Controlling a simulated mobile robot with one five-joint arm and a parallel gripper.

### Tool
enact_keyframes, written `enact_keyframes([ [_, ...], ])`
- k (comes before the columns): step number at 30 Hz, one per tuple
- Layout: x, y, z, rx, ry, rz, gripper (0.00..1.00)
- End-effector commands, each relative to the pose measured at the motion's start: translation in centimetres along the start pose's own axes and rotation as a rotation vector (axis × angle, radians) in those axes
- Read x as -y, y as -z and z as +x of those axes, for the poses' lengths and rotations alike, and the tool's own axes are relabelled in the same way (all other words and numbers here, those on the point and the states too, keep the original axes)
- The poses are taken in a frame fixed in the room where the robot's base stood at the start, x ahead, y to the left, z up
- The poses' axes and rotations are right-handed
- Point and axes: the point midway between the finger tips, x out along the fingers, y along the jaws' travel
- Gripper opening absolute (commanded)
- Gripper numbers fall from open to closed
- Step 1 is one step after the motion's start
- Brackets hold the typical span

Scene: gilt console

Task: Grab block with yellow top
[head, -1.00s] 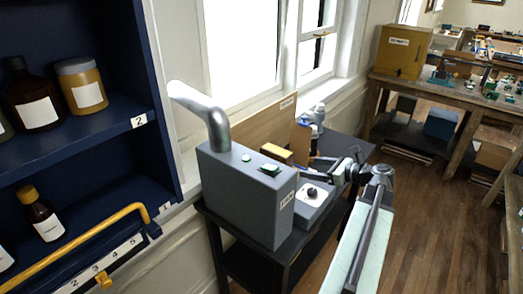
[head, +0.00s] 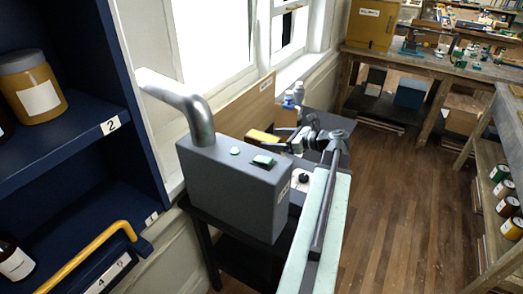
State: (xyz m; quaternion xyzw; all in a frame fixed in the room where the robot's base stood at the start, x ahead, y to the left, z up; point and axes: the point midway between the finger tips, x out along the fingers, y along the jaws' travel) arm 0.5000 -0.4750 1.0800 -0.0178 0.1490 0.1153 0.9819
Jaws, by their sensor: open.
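A block with a yellow top (head: 262,137) shows behind the grey machine box, on the dark table by the window. Its lower part is hidden by the grey box. My gripper (head: 298,143) is at the end of my arm, just right of the yellow-topped block in the picture. It is small and dark, open, and appears apart from the block. I see nothing held in it. How far apart they are in depth is hard to tell.
The grey box (head: 232,188) with a metal pipe (head: 197,115) stands in front of the block. A wooden board (head: 232,113) rises behind it. A blue shelf (head: 75,140) with bottles is close at left. Wood floor (head: 395,190) is clear at right, beside another shelf (head: 500,140).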

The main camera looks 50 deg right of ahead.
Motion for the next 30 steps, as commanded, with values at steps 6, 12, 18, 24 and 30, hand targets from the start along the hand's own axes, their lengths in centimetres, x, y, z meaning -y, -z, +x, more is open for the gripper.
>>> enact_keyframes([
  [6, -0.1, 0.0, 2.5, 0.000, -0.005, -0.001, 0.80],
  [12, -0.2, -0.1, 5.3, 0.000, -0.005, -0.001, 0.80],
  [18, -0.2, -0.3, 5.3, 0.000, -0.004, -0.001, 0.74],
  [24, -0.2, -0.3, 5.3, 0.000, -0.005, -0.001, 0.19],
  [30, -0.2, -0.3, 5.4, 0.001, -0.005, -0.001, 0.00],
])
